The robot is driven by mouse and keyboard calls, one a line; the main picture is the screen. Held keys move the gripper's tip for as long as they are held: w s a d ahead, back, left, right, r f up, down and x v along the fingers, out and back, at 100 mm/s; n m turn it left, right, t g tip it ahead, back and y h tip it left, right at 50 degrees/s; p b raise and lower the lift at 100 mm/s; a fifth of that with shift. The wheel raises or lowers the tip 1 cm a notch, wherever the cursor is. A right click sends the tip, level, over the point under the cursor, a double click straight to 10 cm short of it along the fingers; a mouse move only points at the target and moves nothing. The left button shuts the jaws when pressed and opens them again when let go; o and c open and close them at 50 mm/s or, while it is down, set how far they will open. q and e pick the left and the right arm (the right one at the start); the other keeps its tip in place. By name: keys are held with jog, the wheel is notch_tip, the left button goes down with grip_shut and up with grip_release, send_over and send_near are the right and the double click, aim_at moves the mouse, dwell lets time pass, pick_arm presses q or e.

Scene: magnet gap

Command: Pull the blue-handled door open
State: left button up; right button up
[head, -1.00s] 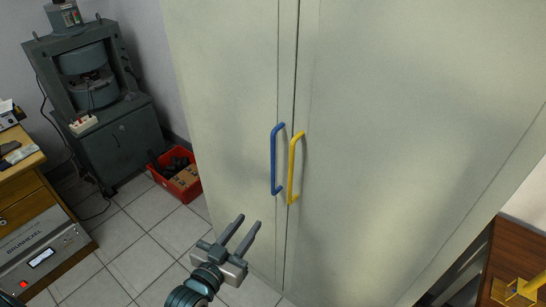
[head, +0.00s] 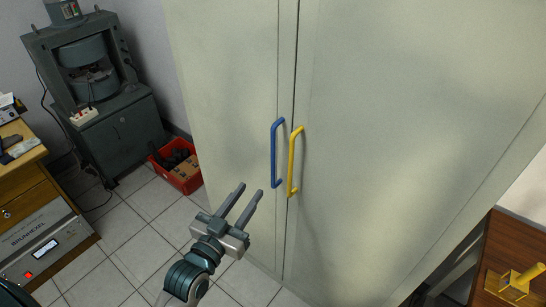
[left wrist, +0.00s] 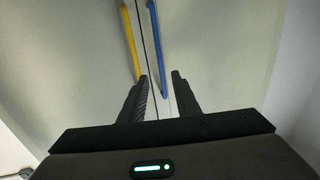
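The blue handle (head: 276,153) is a vertical bar on the left door (head: 228,98) of a tall pale cabinet. The yellow handle (head: 295,161) is on the right door (head: 400,120), close beside it. Both doors look shut, with a thin dark seam between them. My left gripper (head: 250,192) is open and empty, below and left of the blue handle, and apart from it. In the left wrist view the fingers (left wrist: 160,88) are spread, with the blue handle (left wrist: 156,45) beyond them and the yellow handle (left wrist: 131,40) to its left. My right gripper is not in view.
A red crate (head: 188,179) with items stands on the tiled floor left of the cabinet. A grey press machine (head: 120,136) stands behind it. A wooden desk (head: 22,190) is at far left, a brown table (head: 512,255) at lower right. Floor before the left door looks clear.

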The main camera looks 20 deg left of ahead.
aim_at(272, 160)
pick_arm(q)
jog(key=w+p, duration=0.1)
jog(key=w, duration=0.4)
jog(key=w+d+p, duration=0.1)
jog(key=w, duration=0.4)
jog(key=w+d+p, duration=0.1)
jog(key=w+p, duration=0.1)
jog(key=w, duration=0.3)
jog(key=shift+d, duration=0.15)
grip_shut()
